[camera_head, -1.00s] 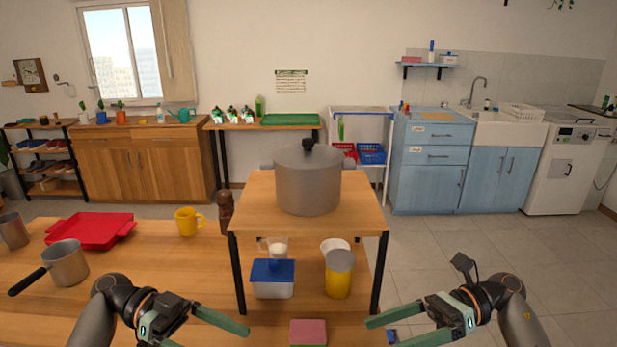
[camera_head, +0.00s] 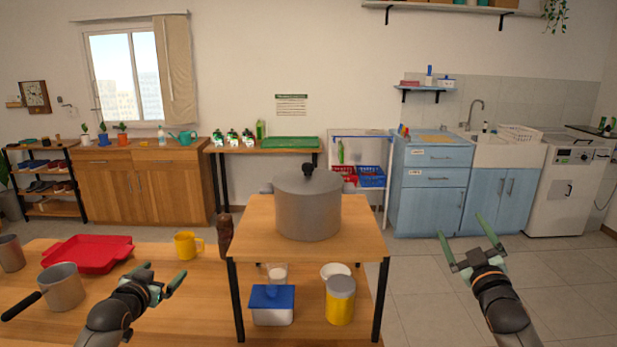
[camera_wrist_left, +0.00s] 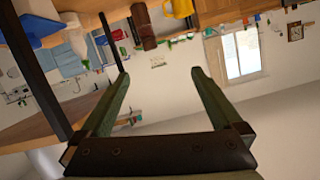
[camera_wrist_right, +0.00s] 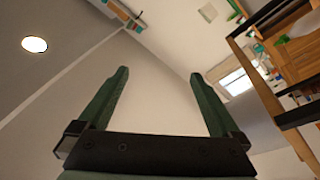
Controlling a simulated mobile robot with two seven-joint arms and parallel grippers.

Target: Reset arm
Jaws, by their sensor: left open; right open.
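My left gripper (camera_head: 160,287) is above the wooden table at the lower left, to the right of a grey saucepan. In the left wrist view (camera_wrist_left: 158,78) its green fingers are spread with nothing between them. My right gripper (camera_head: 461,228) is raised over the tiled floor, in front of the blue cabinets and to the right of the small wooden stand. In the right wrist view (camera_wrist_right: 158,85) its fingers are wide apart and empty.
A large grey pot (camera_head: 308,212) sits on the wooden stand (camera_head: 255,236). On its lower shelf are a blue-lidded box (camera_head: 272,310) and a yellow container (camera_head: 340,305). The table (camera_head: 190,322) holds the saucepan (camera_head: 63,290), red tray (camera_head: 88,256), yellow mug (camera_head: 186,245) and brown mill (camera_head: 225,235).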

